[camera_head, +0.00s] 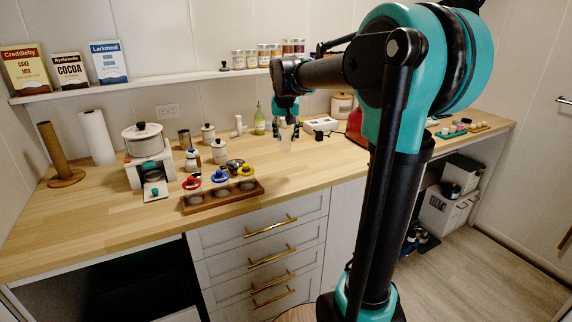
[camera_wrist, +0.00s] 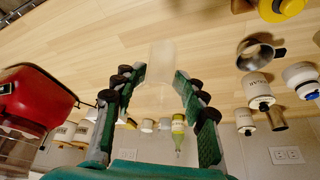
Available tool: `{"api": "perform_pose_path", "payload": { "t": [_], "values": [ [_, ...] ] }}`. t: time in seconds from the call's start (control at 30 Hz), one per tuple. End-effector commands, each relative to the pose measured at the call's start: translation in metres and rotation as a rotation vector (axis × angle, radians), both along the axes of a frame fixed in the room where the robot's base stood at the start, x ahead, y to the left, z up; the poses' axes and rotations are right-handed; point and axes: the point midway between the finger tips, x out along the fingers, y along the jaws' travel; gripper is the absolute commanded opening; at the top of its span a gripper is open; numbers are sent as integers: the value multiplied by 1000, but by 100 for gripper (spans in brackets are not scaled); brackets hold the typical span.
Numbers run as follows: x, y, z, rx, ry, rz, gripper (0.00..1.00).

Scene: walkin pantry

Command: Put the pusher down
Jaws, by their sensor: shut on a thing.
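The pusher (camera_wrist: 162,60), a pale translucent cylinder, is between the two fingers of my gripper (camera_wrist: 160,78) in the wrist view. The green and black fingers are shut on its near end, and its far end points to the wooden counter. In the head view my gripper (camera_head: 287,121) is over the back part of the counter, and the pusher (camera_head: 286,141) hangs below it, small and pale. I cannot tell whether its lower end touches the wood.
The wooden counter (camera_head: 95,225) has bare wood around the pusher. A green bottle (camera_head: 259,124) and white canisters (camera_head: 219,153) stand left of it. A wooden tray (camera_head: 222,202) lies nearer the front edge. A red appliance (camera_wrist: 32,98) and a white device (camera_head: 321,124) stand to the right.

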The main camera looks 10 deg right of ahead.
Motion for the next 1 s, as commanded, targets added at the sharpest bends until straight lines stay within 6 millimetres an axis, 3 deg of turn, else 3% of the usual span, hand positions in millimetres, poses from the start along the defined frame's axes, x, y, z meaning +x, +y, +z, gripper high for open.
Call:
{"api": "perform_pose_path", "payload": {
  "t": [0.1,0.3,0.73,1.0],
  "values": [
    [0,0,-30,0,0,0,12],
    [1,0,-64,0,0,0,12],
    [0,0,-107,0,0,0,12],
    [0,0,-109,0,0,0,12]
  ]
}}
